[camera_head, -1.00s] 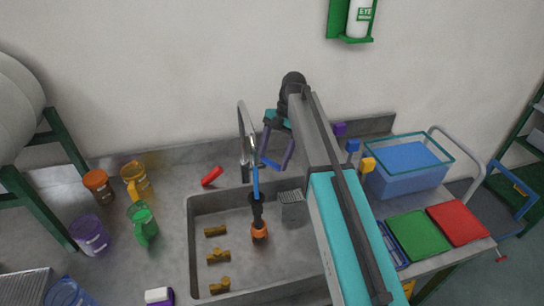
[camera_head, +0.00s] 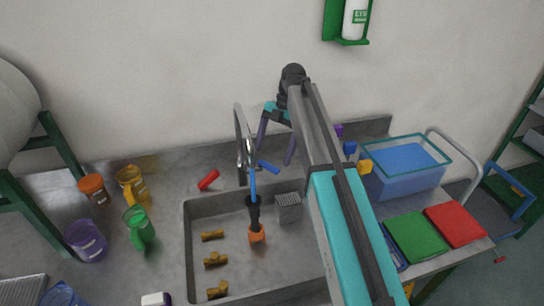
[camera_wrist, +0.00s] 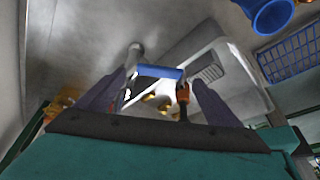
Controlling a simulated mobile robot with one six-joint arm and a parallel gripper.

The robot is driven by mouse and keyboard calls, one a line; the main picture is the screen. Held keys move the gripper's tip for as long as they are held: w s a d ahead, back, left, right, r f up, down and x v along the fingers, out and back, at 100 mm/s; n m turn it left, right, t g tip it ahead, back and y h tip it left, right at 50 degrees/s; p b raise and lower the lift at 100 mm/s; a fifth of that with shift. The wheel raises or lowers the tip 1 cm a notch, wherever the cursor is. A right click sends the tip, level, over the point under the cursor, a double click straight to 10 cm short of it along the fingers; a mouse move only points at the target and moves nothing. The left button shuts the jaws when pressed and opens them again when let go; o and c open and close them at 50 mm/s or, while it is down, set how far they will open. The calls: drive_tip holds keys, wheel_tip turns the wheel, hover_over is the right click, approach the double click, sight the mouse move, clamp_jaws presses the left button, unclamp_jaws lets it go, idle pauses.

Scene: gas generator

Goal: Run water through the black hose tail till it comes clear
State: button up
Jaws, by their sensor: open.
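The black hose tail (camera_head: 254,212) stands roughly upright in the sink, with an orange lower end (camera_head: 257,234). A narrow blue strip (camera_head: 253,183) runs between the tap spout (camera_head: 243,140) and its top; I cannot tell whether it is water. The blue tap lever (camera_head: 268,167) is right of the spout and the red lever (camera_head: 208,180) left of it. My gripper (camera_head: 275,154) is open and empty behind the sink, close to the blue lever. In the wrist view the blue lever (camera_wrist: 160,72) appears between the fingertips; contact cannot be told.
The sink (camera_head: 190,240) holds several brass fittings (camera_head: 215,259) and a grey grated block (camera_head: 288,207). Coloured jugs, including a green one (camera_head: 139,228), stand at left. A blue bin (camera_head: 405,168) and green (camera_head: 416,236) and red (camera_head: 455,223) panels are at right.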

drive_tip(key=p+v, duration=0.8)
drive_tip(key=v, duration=0.2)
drive_tip(key=shift+r, duration=0.25)
idle(0.7)
